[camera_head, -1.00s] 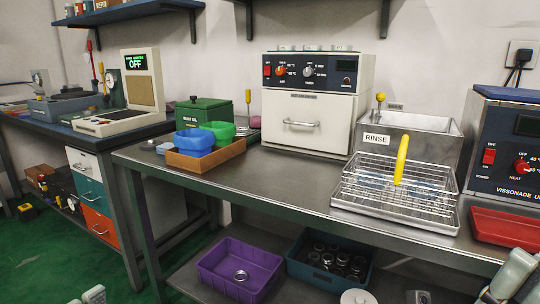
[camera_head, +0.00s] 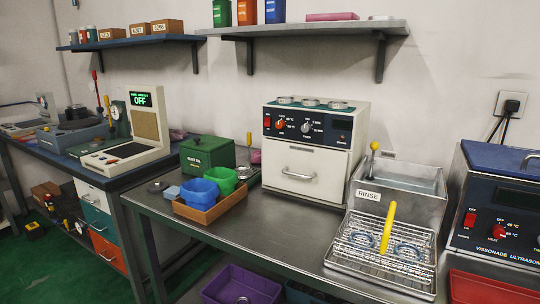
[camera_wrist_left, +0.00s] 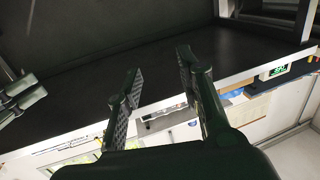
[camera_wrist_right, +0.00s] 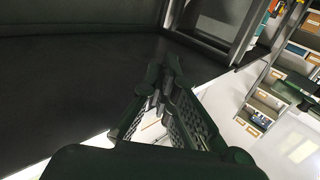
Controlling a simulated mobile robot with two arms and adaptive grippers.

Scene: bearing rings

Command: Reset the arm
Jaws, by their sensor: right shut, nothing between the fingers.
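In the left wrist view my left gripper (camera_wrist_left: 158,88) has its two fingers clearly apart, with nothing between them. In the right wrist view my right gripper (camera_wrist_right: 160,88) has its fingertips together and holds nothing. Neither gripper shows in the head view now. A wire basket (camera_head: 350,263) with a yellow handle (camera_head: 388,228) sits on the bench in the head view, with blue rings (camera_head: 408,252) in it.
The steel bench (camera_head: 285,225) carries a rinse tank (camera_head: 385,185), a white oven (camera_head: 305,160), an ultrasonic unit (camera_head: 500,200), a red tray (camera_head: 490,290) and an orange tray (camera_head: 210,212) with blue and green bins. A purple bin (camera_head: 240,285) stands below. A shelf (camera_head: 300,28) hangs above.

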